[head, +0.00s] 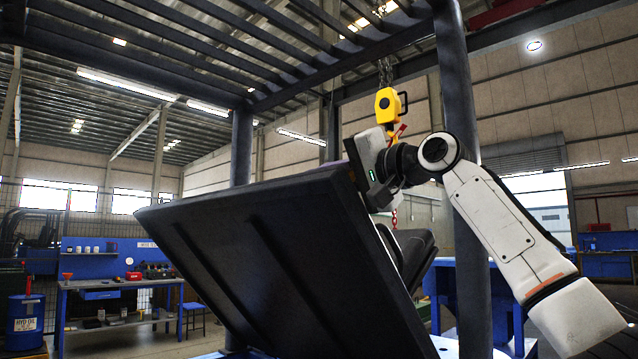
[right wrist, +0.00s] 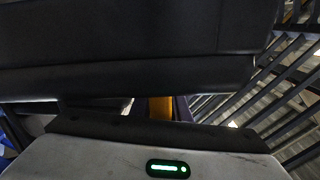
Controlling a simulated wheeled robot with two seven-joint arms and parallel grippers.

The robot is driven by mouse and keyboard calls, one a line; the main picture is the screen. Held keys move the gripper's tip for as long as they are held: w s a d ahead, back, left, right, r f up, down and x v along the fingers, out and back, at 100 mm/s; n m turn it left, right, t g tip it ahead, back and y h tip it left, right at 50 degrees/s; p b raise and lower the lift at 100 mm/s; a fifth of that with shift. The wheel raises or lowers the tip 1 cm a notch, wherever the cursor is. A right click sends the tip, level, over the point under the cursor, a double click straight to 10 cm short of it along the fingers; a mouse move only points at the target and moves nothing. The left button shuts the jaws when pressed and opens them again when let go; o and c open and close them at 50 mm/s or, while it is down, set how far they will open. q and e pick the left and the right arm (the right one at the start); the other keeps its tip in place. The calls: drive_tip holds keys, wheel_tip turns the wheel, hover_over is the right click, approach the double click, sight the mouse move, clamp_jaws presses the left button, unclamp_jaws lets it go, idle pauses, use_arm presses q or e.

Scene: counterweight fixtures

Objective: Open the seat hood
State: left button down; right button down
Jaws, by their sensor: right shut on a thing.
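The seat hood (head: 270,255) is a large dark panel with raised ribs. In the head view it stands tilted up steeply, its upper edge rising to the right. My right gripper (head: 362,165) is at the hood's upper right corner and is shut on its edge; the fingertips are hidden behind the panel. In the right wrist view the dark hood (right wrist: 130,45) fills the upper part, close in front of the pale gripper body with its green light. My left gripper is not in view.
Dark posts (head: 466,190) and overhead bars frame the hood. A yellow hoist (head: 388,104) hangs on a chain behind my right wrist. A dark seat-like cushion (head: 412,255) shows behind the hood. A blue workbench (head: 120,284) and a blue drum (head: 26,322) stand at left.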

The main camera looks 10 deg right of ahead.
drive_tip(key=c, duration=1.7)
unclamp_jaws()
drive_tip(key=shift+s+a+f, duration=0.1)
drive_tip(key=shift+a, duration=0.15)
drive_tip(key=shift+d+f, duration=0.1)
drive_tip(key=shift+s+d+f+b, duration=0.15)
drive_tip(key=shift+s+d+b, duration=0.15)
drive_tip(key=shift+b, duration=0.15)
drive_tip(key=b, duration=0.3)
hover_over(367, 213)
drive_tip(key=w, duration=0.3)
drive_tip(key=shift+s+a+r, duration=0.1)
drive_tip(key=shift+a+r, duration=0.1)
drive_tip(key=shift+s+d, duration=0.2)
drive_tip(key=shift+d, duration=0.1)
drive_tip(key=shift+s, duration=0.45)
drive_tip(key=shift+s+d+b, duration=0.1)
drive_tip(key=shift+d+b, duration=0.05)
drive_tip(key=shift+b, duration=0.15)
